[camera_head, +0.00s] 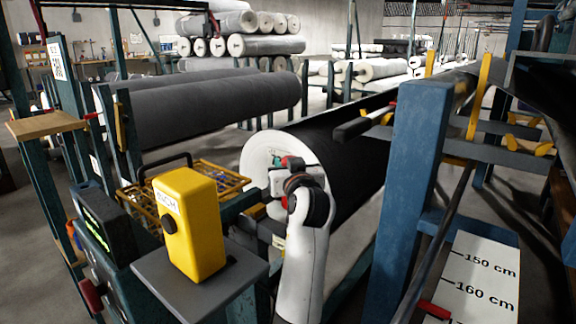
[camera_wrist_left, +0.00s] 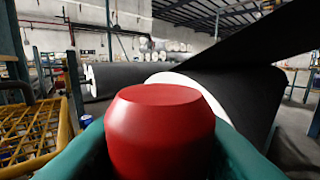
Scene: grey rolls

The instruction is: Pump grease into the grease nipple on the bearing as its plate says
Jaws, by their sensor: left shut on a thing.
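My left gripper (camera_head: 287,164) is in front of the white end of a large black roll (camera_head: 345,150) in the head view. In the left wrist view its teal fingers lie on both sides of a red rounded piece with a flat end (camera_wrist_left: 162,125), and it is shut on this piece. The hand hides most of the red piece in the head view. I cannot make out a bearing, a grease nipple or a plate with readable words. My right gripper is not in view.
A yellow box (camera_head: 188,222) stands on a grey shelf (camera_head: 150,278), left of my arm. A yellow wire basket (camera_head: 215,177) is behind it. A blue post (camera_head: 405,190) stands close on the right. A white length scale (camera_head: 478,275) lies at lower right. Grey rolls (camera_head: 215,103) lie behind.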

